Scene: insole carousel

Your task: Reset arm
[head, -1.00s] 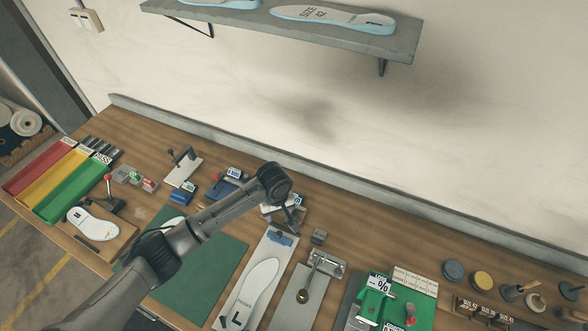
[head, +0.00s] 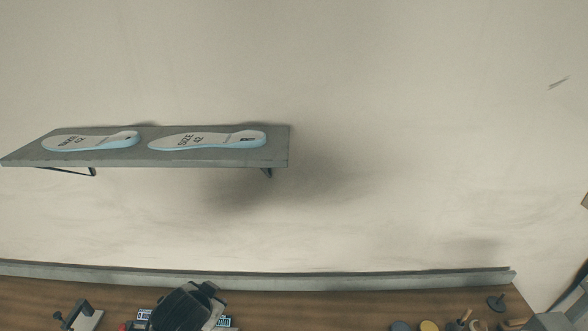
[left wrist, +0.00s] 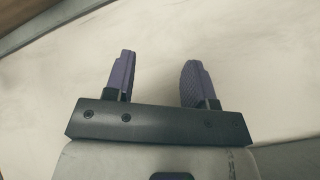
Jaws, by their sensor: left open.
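My left gripper (left wrist: 158,78) shows in the left wrist view with its two purple fingers apart and nothing between them. A pale, plain surface fills most of the view beyond the fingers. In the head view a dark joint of my arm stands at the bottom edge, in front of the bench; no gripper fingers can be made out there. My right gripper is not in view.
A wall shelf (head: 222,158) holds two insoles, one at left (head: 92,141) and one at right (head: 208,140). Below, the wooden bench (head: 310,306) carries a small clamp fixture (head: 80,316) at left and round pieces, including a yellow disc (head: 429,326), at right.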

